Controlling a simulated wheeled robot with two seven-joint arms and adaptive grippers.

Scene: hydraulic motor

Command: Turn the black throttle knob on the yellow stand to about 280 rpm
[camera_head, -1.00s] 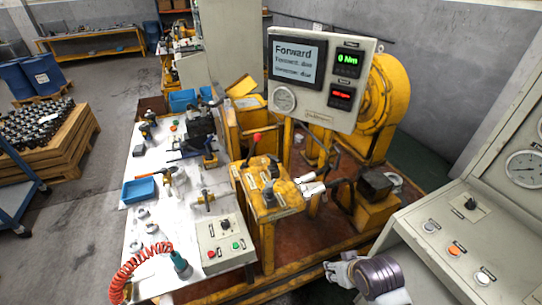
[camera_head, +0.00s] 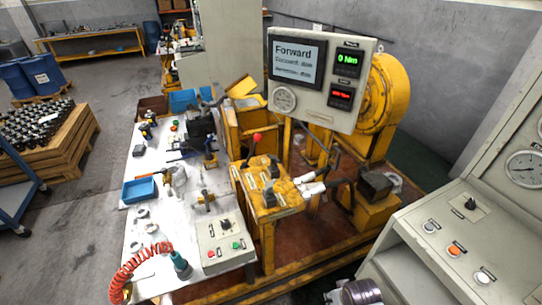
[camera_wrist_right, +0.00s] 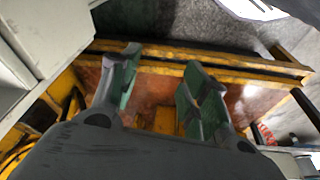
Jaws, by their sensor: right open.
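The yellow stand (camera_head: 290,205) is in the middle of the head view. Small black parts sit on its top, one of them a black knob-like part (camera_head: 268,197); they are too small to tell which is the throttle knob. A lever with a red ball (camera_head: 257,137) rises behind them. The display panel (camera_head: 318,117) above reads "Forward" and a green 0 Nm; its red readout (camera_head: 341,97) is not legible. My right gripper shows in the wrist view (camera_wrist_right: 160,88), open and empty, above the floor frame, away from the knobs. My left gripper is not in view.
White-ended handles (camera_head: 312,186) stick out at the stand's right. A grey control box (camera_head: 222,250) stands on the white table (camera_head: 150,225) at left. A grey console (camera_head: 450,235) with buttons and a black knob is at right. Open space lies between stand and console.

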